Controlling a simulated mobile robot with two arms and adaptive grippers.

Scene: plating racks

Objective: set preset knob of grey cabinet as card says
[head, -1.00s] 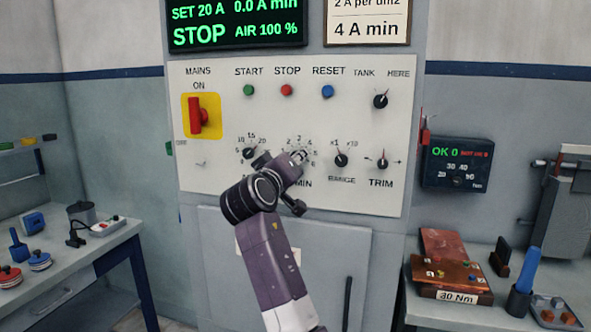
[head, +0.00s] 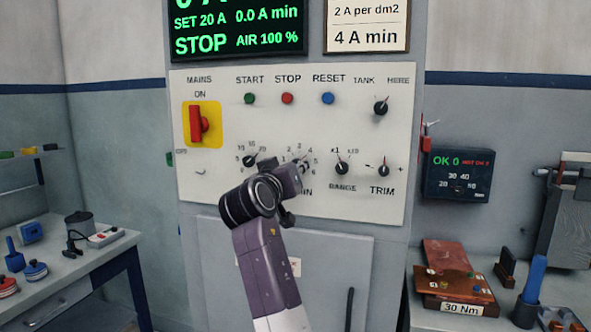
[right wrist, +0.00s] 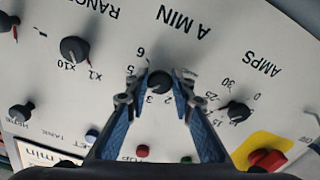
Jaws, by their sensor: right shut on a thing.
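The grey cabinet (head: 190,235) has a pale control panel with knobs. The A MIN knob (right wrist: 160,84) shows in the right wrist view, upside down, between my blue fingers. My right gripper (right wrist: 158,98) is shut on this knob. Its pointer direction cannot be told. In the head view my right gripper (head: 300,166) covers most of the knob and part of its scale. The card (head: 366,26) above the panel reads "2 A per dm2" and "4 A min". My left gripper is not in view.
The AMPS knob (head: 250,161) is left of the gripper and the RANGE knob (head: 341,168) right. The green display (head: 238,30) reads SET 20 A, 0.0 A min, STOP. A red mains switch (head: 198,124) is upper left. Benches (head: 70,270) with tools stand either side.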

